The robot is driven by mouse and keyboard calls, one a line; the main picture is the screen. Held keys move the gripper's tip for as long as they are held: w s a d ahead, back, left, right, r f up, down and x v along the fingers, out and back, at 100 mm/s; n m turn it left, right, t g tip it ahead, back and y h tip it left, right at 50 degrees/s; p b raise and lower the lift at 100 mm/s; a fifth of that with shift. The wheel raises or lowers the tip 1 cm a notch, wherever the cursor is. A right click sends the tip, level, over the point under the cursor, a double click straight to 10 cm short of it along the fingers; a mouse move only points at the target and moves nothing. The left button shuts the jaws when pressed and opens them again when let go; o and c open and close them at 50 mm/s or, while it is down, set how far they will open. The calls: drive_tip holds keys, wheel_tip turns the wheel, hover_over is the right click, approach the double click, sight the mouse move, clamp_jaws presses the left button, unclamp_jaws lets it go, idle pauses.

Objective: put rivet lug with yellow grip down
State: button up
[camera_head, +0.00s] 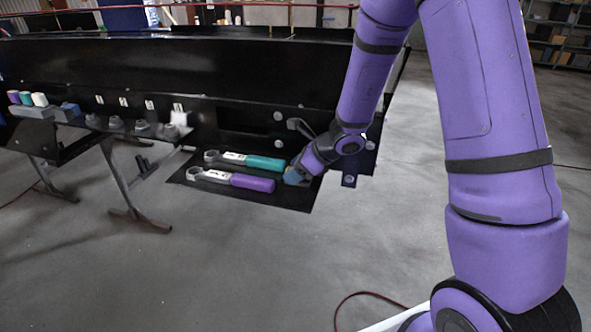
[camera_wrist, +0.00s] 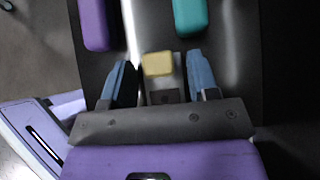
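The rivet lug with the yellow grip (camera_wrist: 158,63) shows in the wrist view, between the two blue fingers of my gripper (camera_wrist: 159,70). A gap shows between the yellow grip and each finger, so my gripper looks open around it. In the head view my gripper (camera_head: 295,176) is low at the right end of the black shelf (camera_head: 290,198), beside the wrench handles. The lug is mostly hidden there by my gripper. I cannot tell whether it rests fully on the shelf.
A teal-handled wrench (camera_head: 265,164) and a purple-handled wrench (camera_head: 252,183) lie side by side on the shelf. Grey fittings (camera_head: 143,127) and a rack holding coloured pieces (camera_head: 38,100) stand farther left. The black conveyor side (camera_head: 190,72) rises behind. Open floor lies in front.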

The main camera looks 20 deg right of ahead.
drive_tip(key=shift+o, duration=1.2)
